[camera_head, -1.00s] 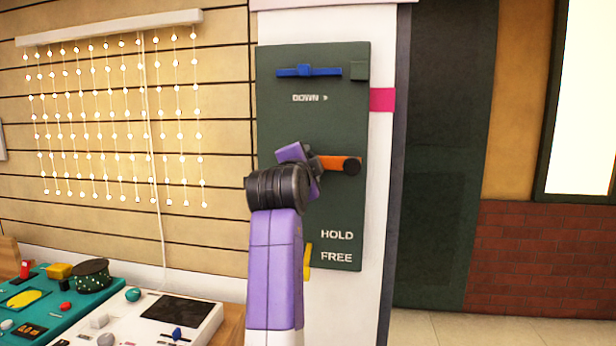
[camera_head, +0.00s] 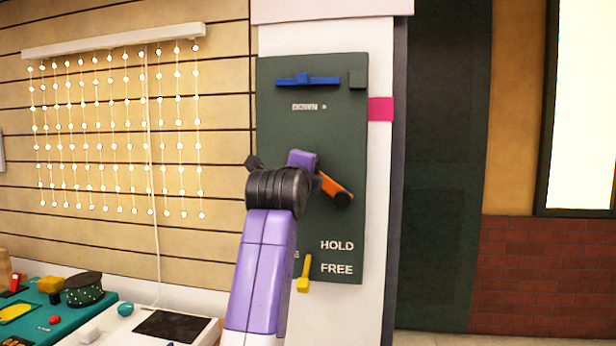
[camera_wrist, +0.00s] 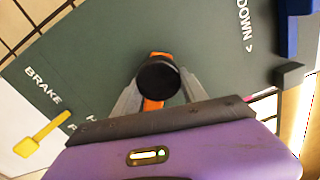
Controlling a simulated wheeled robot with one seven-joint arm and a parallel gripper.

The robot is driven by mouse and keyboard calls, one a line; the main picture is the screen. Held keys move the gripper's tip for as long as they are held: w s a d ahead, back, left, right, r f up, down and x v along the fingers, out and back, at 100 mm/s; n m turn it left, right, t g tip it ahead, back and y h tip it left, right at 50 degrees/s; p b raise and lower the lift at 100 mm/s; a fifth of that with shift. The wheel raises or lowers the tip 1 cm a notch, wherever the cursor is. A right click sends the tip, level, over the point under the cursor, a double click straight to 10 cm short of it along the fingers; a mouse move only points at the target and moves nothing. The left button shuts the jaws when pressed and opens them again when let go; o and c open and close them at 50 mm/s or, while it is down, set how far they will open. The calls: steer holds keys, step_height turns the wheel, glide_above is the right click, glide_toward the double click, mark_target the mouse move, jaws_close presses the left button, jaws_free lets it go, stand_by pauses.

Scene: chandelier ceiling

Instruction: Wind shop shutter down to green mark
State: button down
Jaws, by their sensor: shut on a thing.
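A dark green panel (camera_head: 290,135) on a white post bears the words DOWN, HOLD and FREE. My gripper (camera_wrist: 160,92) is shut on a black knob (camera_wrist: 158,78) of the crank. In the head view my wrist hides the fingers and the held part. A yellow brake lever (camera_head: 303,274) points down beside FREE; it also shows in the wrist view (camera_wrist: 42,134). I cannot pick out the shutter or a green mark.
A blue bar (camera_head: 308,80) is at the panel's top. A pink band (camera_head: 380,109) marks the post. A tall dark surface (camera_head: 440,165) stands right of it. A counter with devices (camera_head: 175,325) is at lower left, below a string-light curtain (camera_head: 120,130).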

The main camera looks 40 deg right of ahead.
steer(key=shift+s+d+f, duration=0.1)
steer(key=shift+f, duration=0.05)
steer(key=c, duration=0.6)
jaws_free()
steer(key=shift+a, duration=0.2)
steer(key=p+v, duration=0.1)
steer(key=v, duration=0.6)
steer(key=shift+s+a, duration=0.2)
steer(key=shift+s, duration=0.05)
